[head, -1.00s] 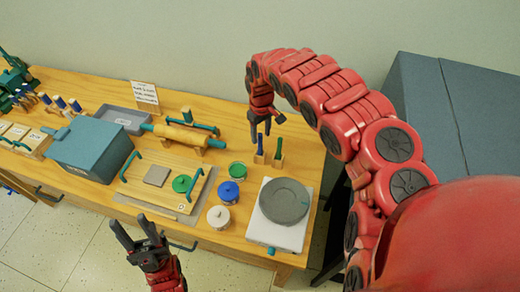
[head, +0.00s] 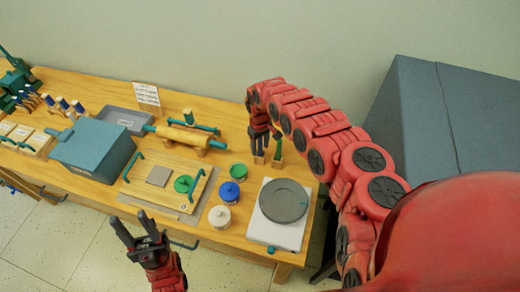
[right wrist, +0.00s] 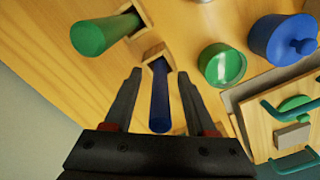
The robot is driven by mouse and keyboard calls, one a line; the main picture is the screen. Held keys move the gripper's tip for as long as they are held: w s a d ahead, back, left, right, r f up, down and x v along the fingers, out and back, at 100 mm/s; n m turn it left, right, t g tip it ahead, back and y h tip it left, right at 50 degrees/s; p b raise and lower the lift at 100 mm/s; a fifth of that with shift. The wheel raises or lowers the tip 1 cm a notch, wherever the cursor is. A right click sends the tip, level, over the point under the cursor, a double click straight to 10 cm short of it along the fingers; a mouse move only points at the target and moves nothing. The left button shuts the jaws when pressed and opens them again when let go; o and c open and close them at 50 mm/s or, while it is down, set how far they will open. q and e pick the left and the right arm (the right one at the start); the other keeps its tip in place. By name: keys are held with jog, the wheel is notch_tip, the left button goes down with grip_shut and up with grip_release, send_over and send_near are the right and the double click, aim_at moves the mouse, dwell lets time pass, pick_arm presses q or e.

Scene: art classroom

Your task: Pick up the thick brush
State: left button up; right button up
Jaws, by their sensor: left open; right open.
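Two upright handles stand in small wooden holders near the back right of the table. One is blue (right wrist: 160,100), the other green (right wrist: 100,33); the green one's end looks wider in the right wrist view. I cannot tell for sure which is the thick brush. My right gripper (right wrist: 158,75) is open, with its fingers on either side of the blue handle and no clear contact. In the head view my right gripper (head: 260,146) points down over the blue handle's holder (head: 259,160), and the green handle (head: 278,147) is just to its right. My left gripper (head: 129,216) is open and empty before the table's front edge.
Green (head: 238,171), blue (head: 229,192) and white (head: 219,216) pots stand in front of the holders. A round grey disc (head: 284,201) sits on a white base to the right. A rolling pin (head: 182,135) lies left. A grey cabinet (head: 425,120) stands right of the table.

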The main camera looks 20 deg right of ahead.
grip_shut()
jog(key=shift+r, duration=0.15)
dwell(0.4)
jog(key=shift+r+b, duration=1.25)
jog(key=shift+r, duration=3.65)
